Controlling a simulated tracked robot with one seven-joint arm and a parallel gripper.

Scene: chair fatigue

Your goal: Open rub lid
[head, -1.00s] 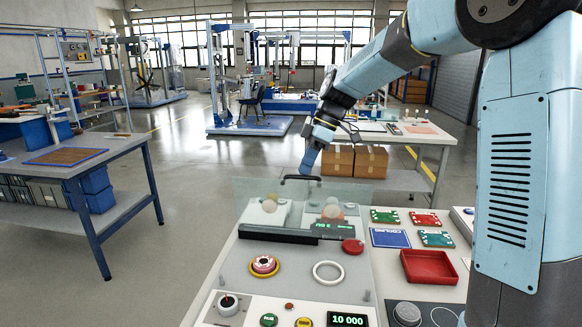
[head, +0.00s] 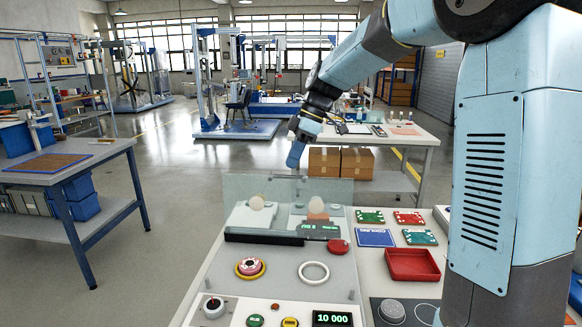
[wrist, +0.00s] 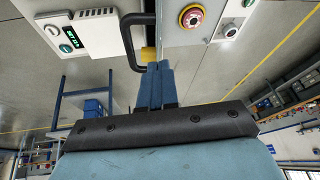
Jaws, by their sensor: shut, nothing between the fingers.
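The clear lid (head: 290,190) stands raised like a see-through panel behind a dark strip (head: 262,237) on the grey bench unit. Its exact tilt is hard to tell. My gripper (head: 294,163) points down at the lid's top edge. In the wrist view my blue fingers (wrist: 156,66) are together with nothing between them. The black U-shaped handle (wrist: 129,40) is right beside the fingertips there. I cannot tell whether they touch.
A red knob (head: 250,267), a white ring (head: 314,272) and a red tray (head: 412,264) are in front. A side table (head: 66,176) stands left, with open floor between.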

